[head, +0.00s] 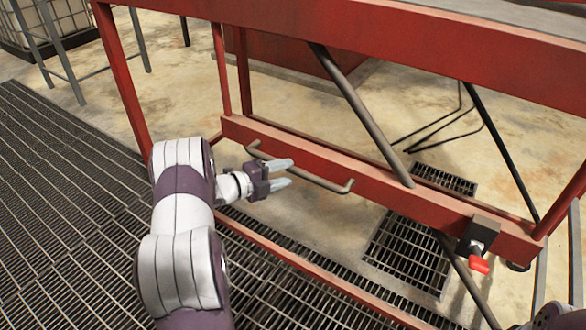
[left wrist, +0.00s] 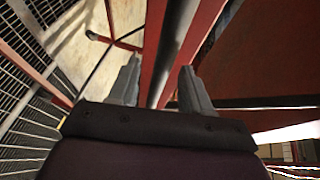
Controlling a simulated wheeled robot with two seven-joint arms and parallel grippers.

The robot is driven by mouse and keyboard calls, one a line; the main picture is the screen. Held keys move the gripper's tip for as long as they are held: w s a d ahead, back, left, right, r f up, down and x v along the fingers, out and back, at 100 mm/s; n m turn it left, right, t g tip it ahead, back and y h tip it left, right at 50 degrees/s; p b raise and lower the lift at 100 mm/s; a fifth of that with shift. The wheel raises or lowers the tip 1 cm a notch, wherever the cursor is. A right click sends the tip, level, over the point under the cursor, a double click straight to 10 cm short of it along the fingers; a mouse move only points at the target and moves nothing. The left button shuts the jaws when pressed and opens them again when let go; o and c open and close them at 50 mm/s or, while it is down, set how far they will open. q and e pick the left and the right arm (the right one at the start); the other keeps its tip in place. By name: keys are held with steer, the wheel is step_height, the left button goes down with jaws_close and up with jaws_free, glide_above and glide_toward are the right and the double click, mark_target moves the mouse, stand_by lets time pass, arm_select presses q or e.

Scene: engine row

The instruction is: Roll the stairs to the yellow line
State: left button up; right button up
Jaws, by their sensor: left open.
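The red-framed structure (head: 330,165), which I take to be the stairs, stands across the head view. A grey bar handle (head: 310,177) is fixed along its lower red rail. My left gripper (head: 287,172) is open and empty, with its fingertips close to the handle; whether they touch it is unclear. In the left wrist view the open fingers (left wrist: 160,66) point toward a red beam (left wrist: 155,45) with a dark grey bar beside it. The yellow line is not visible. My right gripper is not in view.
A black fitting with a red knob (head: 480,264) sits at the right end of the lower rail. Dark floor grating (head: 60,200) covers the left, and bare concrete (head: 180,95) lies behind. A caged white tank (head: 60,20) stands at the far left.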

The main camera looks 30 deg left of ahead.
mark_target(290, 171)
arm_select(q)
steer(key=x, duration=0.2)
steer(key=shift+w+d+r, duration=0.1)
steer(key=shift+w+d, duration=0.2)
steer(key=shift+d, duration=0.05)
steer(key=shift+w+d, duration=0.1)
steer(key=shift+w, duration=0.4)
jaws_close()
